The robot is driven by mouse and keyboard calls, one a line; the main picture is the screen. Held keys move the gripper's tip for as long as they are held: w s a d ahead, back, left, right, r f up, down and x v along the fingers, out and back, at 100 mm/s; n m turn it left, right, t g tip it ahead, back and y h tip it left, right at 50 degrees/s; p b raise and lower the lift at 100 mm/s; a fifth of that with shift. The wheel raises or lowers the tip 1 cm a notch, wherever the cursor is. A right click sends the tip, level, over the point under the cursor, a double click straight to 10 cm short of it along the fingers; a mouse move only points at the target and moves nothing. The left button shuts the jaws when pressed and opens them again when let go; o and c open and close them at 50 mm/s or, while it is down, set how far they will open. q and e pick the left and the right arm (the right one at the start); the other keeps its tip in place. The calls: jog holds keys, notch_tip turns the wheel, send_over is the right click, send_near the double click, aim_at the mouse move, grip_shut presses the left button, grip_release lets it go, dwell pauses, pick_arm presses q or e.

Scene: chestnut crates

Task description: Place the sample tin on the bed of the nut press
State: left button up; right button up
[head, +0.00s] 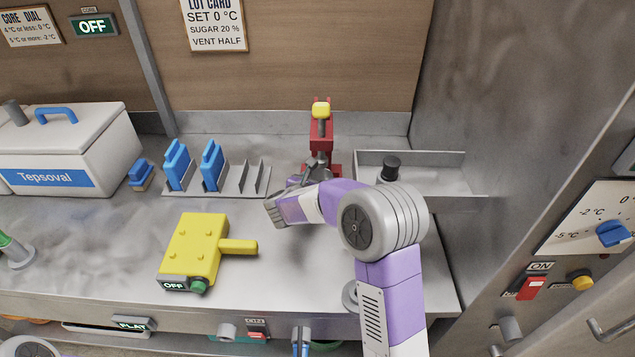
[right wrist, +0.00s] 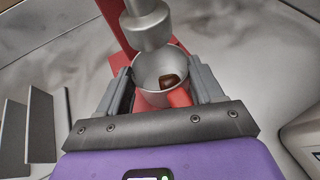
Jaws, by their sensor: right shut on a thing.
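The red nut press (head: 320,133) with a yellow knob stands at the back of the counter. In the right wrist view its grey ram (right wrist: 147,24) hangs over the sample tin (right wrist: 146,70), a round, open grey tin with a brown piece inside. My right gripper (head: 316,168) is at the front of the press. In the right wrist view it (right wrist: 161,90) is shut on the tin, one finger at each side. Red of the press shows around the tin; I cannot tell whether the tin touches the bed. The head view mostly hides the tin behind my gripper. My left gripper is out of view.
A rack (head: 232,190) with blue-handled plates stands left of the press, a grey tray (head: 440,185) with a dark knob right of it. A yellow device (head: 195,247) lies in front. A white cool box (head: 70,150) is at the left.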

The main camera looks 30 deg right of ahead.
jog(key=o, duration=0.7)
jog(key=shift+f, duration=0.15)
jog(key=shift+c, duration=0.2)
jog(key=o, duration=0.4)
jog(key=shift+o, duration=0.2)
